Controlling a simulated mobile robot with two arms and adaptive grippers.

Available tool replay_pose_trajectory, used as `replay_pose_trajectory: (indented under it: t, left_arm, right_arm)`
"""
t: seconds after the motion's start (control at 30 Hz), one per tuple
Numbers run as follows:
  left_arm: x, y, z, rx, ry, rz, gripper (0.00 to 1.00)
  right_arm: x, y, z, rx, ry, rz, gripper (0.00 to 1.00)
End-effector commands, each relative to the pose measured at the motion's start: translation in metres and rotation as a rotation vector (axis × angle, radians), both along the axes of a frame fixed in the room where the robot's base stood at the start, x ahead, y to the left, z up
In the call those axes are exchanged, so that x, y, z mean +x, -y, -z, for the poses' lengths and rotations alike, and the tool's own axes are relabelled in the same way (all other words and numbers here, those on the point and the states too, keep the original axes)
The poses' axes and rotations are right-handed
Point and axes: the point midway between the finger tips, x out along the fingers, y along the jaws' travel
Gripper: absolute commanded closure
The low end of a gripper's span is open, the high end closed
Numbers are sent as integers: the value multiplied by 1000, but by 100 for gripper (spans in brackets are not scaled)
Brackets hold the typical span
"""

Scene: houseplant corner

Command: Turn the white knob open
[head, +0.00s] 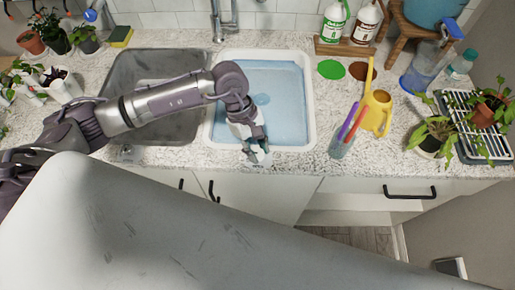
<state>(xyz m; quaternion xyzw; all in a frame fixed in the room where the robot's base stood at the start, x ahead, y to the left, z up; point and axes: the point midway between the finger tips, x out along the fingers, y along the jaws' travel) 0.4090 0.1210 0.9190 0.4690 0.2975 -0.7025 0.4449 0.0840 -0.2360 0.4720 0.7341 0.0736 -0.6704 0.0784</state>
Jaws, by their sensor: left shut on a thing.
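My left gripper (257,155) reaches over the right basin to the counter's front edge. Its fingers point down and are shut on a small pale thing, the white knob (264,158), at the front of the white basin. The fingers hide most of the knob, so how far it is turned cannot be told. My right gripper is out of view.
The white basin (308,92) holds blue water; a grey sink (118,78) is to its left. A cup with pens (341,147), a yellow watering can (377,112) and a potted plant (430,144) stand to the right. Small pots line the back left.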

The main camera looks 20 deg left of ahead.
Motion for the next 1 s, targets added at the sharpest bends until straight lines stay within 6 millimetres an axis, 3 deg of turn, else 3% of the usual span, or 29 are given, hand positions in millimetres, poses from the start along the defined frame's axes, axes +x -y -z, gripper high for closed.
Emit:
replay_pose_trajectory:
  t: [1.0]
  left_arm:
    - [-4, 0, 5, -2, 5, -896, 100]
  right_arm:
    - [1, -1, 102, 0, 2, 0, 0]
